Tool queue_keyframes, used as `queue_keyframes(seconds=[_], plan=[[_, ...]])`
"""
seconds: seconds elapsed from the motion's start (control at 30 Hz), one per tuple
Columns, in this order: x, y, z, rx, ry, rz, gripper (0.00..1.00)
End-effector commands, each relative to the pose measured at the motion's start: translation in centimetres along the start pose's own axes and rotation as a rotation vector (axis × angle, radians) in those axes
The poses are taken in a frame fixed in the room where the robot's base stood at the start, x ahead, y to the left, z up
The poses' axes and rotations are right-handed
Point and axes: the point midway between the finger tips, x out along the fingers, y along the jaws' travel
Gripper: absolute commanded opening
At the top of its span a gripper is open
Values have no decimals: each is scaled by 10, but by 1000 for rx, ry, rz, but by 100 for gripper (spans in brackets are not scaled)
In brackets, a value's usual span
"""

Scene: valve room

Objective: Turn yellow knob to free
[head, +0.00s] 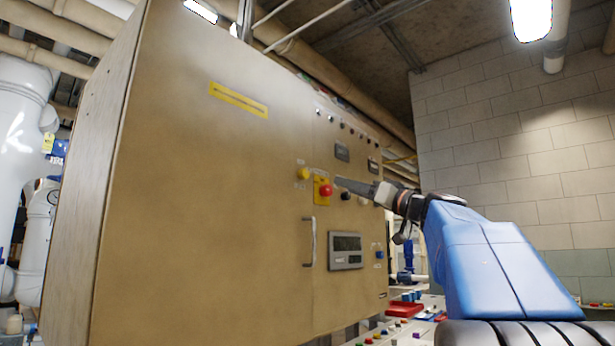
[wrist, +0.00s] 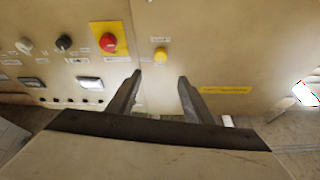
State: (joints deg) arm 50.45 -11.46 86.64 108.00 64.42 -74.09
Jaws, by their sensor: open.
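The yellow knob (head: 304,174) is on the front of the tan control cabinet (head: 200,200), just left of a red button on a yellow plate. In the wrist view the yellow knob (wrist: 160,56) lies beyond the gap between my fingertips, with nothing between the fingers. My gripper (head: 340,183) reaches in from the right, in front of the panel near the red button. In the wrist view my gripper (wrist: 160,76) is open, its two fingers apart. Labels beside the knob are too small to read.
The red button (wrist: 108,42) is close to my finger on the left in the wrist view. A black knob (wrist: 64,42) and a pale knob (wrist: 25,46) are farther left. A door handle (head: 309,242) and a display (head: 346,251) are lower on the cabinet.

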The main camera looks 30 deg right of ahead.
Motion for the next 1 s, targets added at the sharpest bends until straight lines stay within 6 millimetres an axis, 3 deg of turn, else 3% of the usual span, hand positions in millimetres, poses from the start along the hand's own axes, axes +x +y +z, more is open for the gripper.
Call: queue_keyframes(seconds=[1.0], plan=[[149, -1, 2, 3, -2, -2, 46]])
